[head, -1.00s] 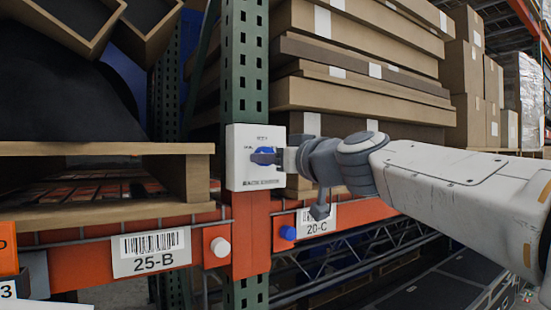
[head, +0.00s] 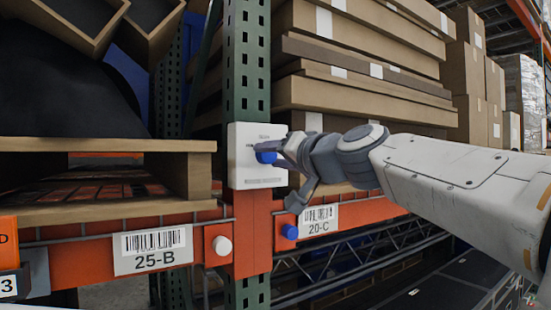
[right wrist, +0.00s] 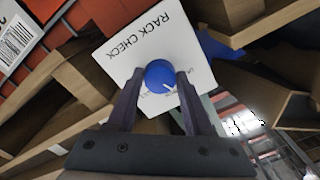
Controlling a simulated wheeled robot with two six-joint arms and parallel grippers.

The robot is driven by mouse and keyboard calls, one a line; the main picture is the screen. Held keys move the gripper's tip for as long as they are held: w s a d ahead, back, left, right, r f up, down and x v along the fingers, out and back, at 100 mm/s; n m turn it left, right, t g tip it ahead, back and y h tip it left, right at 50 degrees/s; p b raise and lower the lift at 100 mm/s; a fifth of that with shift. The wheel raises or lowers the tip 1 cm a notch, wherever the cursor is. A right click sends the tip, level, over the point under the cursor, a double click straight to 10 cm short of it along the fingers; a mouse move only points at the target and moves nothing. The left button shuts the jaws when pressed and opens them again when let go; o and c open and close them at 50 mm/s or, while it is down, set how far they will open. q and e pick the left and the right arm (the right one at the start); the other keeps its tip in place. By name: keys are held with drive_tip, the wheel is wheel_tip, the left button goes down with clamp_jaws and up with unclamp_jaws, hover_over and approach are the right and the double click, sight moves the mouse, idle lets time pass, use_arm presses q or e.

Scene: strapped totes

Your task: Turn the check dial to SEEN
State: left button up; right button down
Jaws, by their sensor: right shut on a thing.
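The check dial is a blue round knob (head: 266,157) on a white plate (head: 241,170) fixed to the green rack upright. In the right wrist view the dial (right wrist: 158,75) sits between my two fingertips, and the plate (right wrist: 127,55) reads "RACK CHECK" upside down. A white pointer line on the dial points to the lower right there, towards small lettering too small to read. My right gripper (head: 276,152) is shut on the dial, with its hand tilted. It also shows in the right wrist view (right wrist: 160,77). My left gripper is not in view.
An orange beam with labels 25-B (head: 150,249) and 20-C (head: 318,222) runs below the plate. A white button (head: 222,245) and a blue button (head: 289,231) sit on it. A wooden pallet (head: 100,150) is at left; stacked flat cartons (head: 365,95) are behind my arm.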

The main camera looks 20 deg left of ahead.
drive_tip(key=shift+m, duration=2.2)
drive_tip(key=shift+c, duration=1.5)
unclamp_jaws()
drive_tip(key=b+v, duration=0.4)
drive_tip(key=v, duration=0.6)
drive_tip(key=shift+s+d+b, duration=0.2)
drive_tip(key=shift+b, duration=0.15)
